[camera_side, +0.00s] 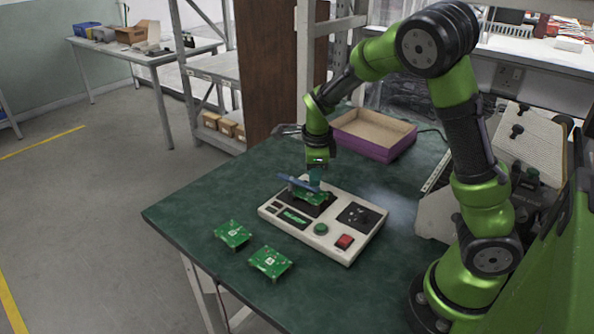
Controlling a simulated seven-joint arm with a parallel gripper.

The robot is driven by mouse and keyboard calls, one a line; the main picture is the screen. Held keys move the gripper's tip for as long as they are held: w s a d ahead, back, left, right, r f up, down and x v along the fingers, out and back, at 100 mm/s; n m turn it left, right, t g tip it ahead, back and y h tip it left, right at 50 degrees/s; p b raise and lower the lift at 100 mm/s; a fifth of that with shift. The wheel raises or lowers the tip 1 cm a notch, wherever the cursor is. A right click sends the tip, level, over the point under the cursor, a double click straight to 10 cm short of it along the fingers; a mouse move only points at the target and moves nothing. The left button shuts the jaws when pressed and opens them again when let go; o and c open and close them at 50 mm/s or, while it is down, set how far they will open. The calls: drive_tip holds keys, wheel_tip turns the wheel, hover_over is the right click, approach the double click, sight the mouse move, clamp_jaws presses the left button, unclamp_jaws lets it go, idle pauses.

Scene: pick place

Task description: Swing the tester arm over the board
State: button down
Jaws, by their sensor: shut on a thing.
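The tester (344,248) is a pale box on the green table, with a green button (321,229), a red button (344,241) and a small display. A green board (311,197) sits in the dark nest at the tester's back left. The tester arm (296,182), a blue-grey bar, lies slanted above that board, partly covering it; I cannot tell whether it touches the board. My gripper (316,174) points down at the bar's right part and is shut on it. The fingertips are small and partly hidden here.
Two loose green boards, one (232,234) left of the tester and one (270,262) in front of it, lie on the table (190,212). An open purple-sided box (372,134) stands behind the tester. The left table corner is clear.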

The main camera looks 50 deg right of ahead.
drive_tip(key=shift+a+m, duration=0.35)
drive_tip(key=shift+m, duration=0.35)
drive_tip(key=shift+a, duration=0.1)
drive_tip(key=c, duration=0.9)
unclamp_jaws()
drive_tip(key=shift+c, duration=0.2)
drive_tip(key=shift+r, duration=0.15)
wheel_tip(320, 180, up, 16)
drive_tip(key=s+a, duration=0.1)
drive_tip(key=a, duration=0.1)
drive_tip(key=shift+s+a+r, duration=0.15)
drive_tip(key=shift+s+a, duration=0.2)
